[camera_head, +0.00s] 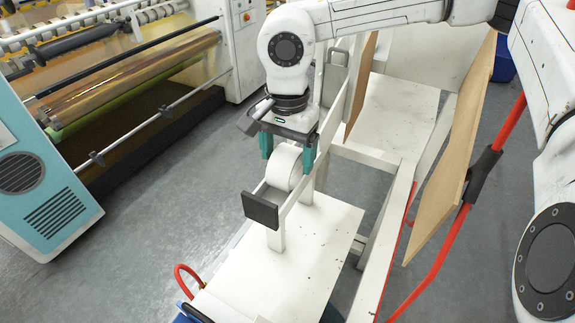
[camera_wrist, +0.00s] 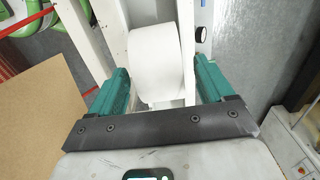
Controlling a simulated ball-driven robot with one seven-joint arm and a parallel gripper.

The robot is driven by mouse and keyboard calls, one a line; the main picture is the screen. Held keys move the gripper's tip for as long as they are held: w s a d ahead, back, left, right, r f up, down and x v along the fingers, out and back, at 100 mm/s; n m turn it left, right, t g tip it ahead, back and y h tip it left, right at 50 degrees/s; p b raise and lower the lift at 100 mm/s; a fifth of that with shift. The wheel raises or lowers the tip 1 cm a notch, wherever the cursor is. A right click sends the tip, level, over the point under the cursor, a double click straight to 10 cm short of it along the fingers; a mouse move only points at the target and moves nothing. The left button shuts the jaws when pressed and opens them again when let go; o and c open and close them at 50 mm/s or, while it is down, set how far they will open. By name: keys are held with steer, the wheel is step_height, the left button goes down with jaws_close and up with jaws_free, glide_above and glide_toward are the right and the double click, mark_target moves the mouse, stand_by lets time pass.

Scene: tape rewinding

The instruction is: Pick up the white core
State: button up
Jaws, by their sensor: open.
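The white core (camera_head: 293,168) is a short white cylinder lying on its side in a white holder frame on the cart. My gripper (camera_head: 287,157) is open above it in the head view, with its green fingers pointing down on either side. In the wrist view the core (camera_wrist: 160,62) shows between the two green fingers of my gripper (camera_wrist: 166,84), with a gap on each side. I cannot tell whether a finger touches it. Part of the core's upper side is hidden by my gripper in the head view.
A black plate (camera_head: 260,210) stands at the near end of the holder. The white cart top (camera_head: 285,262) below is mostly bare. A brown board (camera_head: 455,150) and a red rail (camera_head: 420,268) stand to the right. A large film machine (camera_head: 125,75) is at the left; grey floor lies between.

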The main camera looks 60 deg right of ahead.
steer(key=c, duration=0.8)
steer(key=shift+r, duration=0.1)
